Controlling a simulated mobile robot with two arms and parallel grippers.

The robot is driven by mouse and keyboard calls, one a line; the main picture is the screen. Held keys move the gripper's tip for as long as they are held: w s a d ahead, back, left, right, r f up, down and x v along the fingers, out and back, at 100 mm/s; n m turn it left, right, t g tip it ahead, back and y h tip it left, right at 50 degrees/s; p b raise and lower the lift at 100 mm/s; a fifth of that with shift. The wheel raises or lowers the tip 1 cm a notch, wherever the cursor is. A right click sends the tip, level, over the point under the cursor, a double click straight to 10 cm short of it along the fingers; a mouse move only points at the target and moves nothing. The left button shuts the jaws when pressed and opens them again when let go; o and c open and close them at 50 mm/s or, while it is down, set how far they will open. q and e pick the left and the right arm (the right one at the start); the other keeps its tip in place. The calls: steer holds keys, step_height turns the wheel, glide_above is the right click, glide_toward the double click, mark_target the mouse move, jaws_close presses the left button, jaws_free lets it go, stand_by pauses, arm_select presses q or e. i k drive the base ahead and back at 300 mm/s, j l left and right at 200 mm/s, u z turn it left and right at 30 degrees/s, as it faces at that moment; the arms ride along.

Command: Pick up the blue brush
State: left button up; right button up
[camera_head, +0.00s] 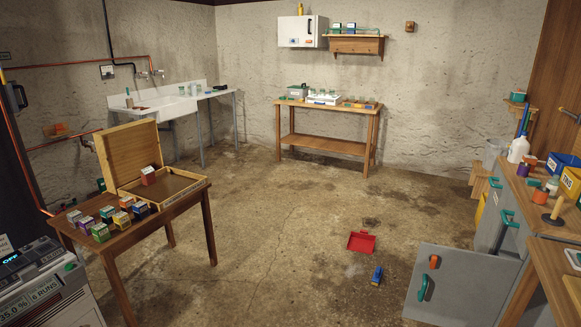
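The blue brush (376,275) lies on the concrete floor, right of the middle. It is small in view, and its bristles are hard to make out. A red dustpan (361,242) lies on the floor just behind it and a little to its left, apart from it. Neither of my grippers shows in the head view.
A grey cabinet door (461,284) hangs open just right of the brush. A wooden table (128,230) with an open wooden case (132,157) and several small boxes stands at left. A workbench (327,147) stands at the back wall. The floor between is clear.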

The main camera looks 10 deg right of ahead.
mark_target(379, 271)
steer(key=i+l+z, duration=0.15)
steer(key=i+z, duration=0.15)
steer(key=i, duration=0.5)
steer(key=i+z, duration=0.3)
steer(key=i, duration=1)
steer(key=i+j+z, duration=0.15)
steer(key=i, duration=0.35)
steer(key=i+j, duration=0.15)
steer(key=i, duration=0.35)
